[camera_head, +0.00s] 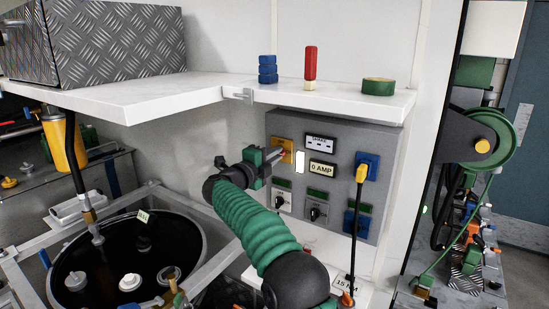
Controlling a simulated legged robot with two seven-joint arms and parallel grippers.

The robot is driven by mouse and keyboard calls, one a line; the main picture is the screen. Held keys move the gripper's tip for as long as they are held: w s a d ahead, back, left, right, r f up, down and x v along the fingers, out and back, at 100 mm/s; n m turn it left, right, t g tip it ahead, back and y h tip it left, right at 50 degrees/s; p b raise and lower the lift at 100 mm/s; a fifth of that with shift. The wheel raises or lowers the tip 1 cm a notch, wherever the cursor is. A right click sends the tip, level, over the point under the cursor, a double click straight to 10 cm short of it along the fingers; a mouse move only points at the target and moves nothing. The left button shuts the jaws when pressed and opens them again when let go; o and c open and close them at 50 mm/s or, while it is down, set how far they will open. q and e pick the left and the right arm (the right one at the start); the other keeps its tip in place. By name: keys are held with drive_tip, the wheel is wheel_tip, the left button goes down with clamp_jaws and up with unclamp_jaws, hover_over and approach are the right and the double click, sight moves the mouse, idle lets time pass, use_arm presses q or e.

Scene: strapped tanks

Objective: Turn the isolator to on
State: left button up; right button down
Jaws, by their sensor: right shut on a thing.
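The isolator (284,145) is a yellow plate with a reddish knob at the upper left of the grey control panel (342,133). My right gripper (277,157) comes in from below on a green-sleeved arm. Its fingers are at the isolator and shut on the knob. The fingers cover most of the knob, so its exact angle is hard to read. My left gripper is not in view.
The panel also has a "0 AMP" label (322,169), black rotary switches (315,213) and a yellow plug (361,173) with a hanging black cable. A white shelf (200,88) juts out above the panel. A black round tank (125,255) stands at lower left.

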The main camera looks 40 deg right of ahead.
drive_tip(key=shift+f, duration=0.55)
drive_tip(key=c, duration=1.5)
unclamp_jaws()
drive_tip(key=shift+r, duration=0.15)
drive_tip(key=shift+o, duration=0.2)
drive_tip(key=shift+r, duration=0.15)
drive_tip(key=b+v, duration=0.4)
drive_tip(key=v, duration=1.3)
